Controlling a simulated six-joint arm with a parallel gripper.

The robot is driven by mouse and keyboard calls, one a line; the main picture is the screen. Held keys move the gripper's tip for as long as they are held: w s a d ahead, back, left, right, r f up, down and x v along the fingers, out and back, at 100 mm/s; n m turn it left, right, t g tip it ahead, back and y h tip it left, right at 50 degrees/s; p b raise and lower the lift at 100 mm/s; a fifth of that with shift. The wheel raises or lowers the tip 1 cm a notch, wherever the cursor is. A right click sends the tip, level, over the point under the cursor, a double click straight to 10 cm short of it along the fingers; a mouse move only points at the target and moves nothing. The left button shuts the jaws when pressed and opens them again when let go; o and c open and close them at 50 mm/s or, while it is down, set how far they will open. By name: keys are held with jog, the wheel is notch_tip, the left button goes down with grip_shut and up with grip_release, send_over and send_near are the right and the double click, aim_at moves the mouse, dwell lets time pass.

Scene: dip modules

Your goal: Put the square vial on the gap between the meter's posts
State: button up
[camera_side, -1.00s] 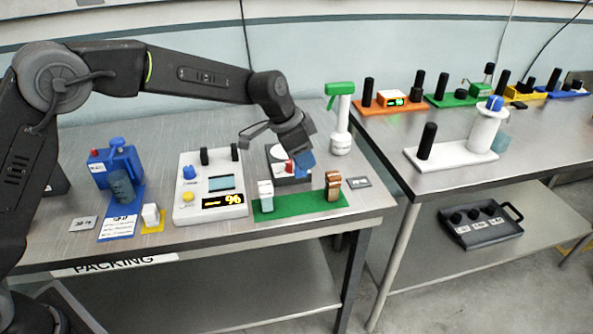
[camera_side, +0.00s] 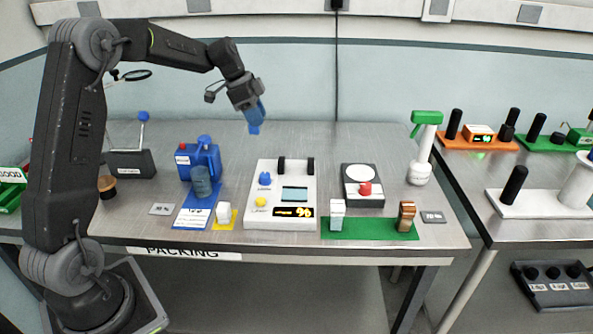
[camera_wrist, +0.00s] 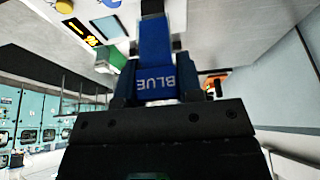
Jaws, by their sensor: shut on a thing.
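My gripper (camera_side: 250,102) is shut on a blue square vial (camera_side: 255,123) marked BLUE. It holds the vial, slightly tilted, in the air above and left of the meter's posts. In the wrist view the blue vial (camera_wrist: 155,62) sits between the fingers. The meter (camera_side: 262,212) is a white box with a blue knob, a yellow button, a screen and a lit yellow display. Its two short black posts, the left post (camera_side: 282,165) and the right post (camera_side: 311,165), stand at its back edge. The gap between them looks empty.
A green rack (camera_side: 372,231) holds a white vial (camera_side: 338,213) and a brown vial (camera_side: 406,215). A dark scale (camera_side: 378,200) with a red-topped thing stands behind it. A blue device (camera_side: 205,155) is left of the meter. A spray bottle (camera_side: 421,150) stands right. The table behind the meter is clear.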

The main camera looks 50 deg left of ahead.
jog(key=w+d+f, duration=0.2)
jog(key=d, duration=0.1)
jog(key=w+d+f, duration=0.5)
jog(key=shift+d, duration=0.3)
jog(key=shift+f, duration=2)
jog(key=o, duration=0.9)
jog(key=shift+f, duration=0.1)
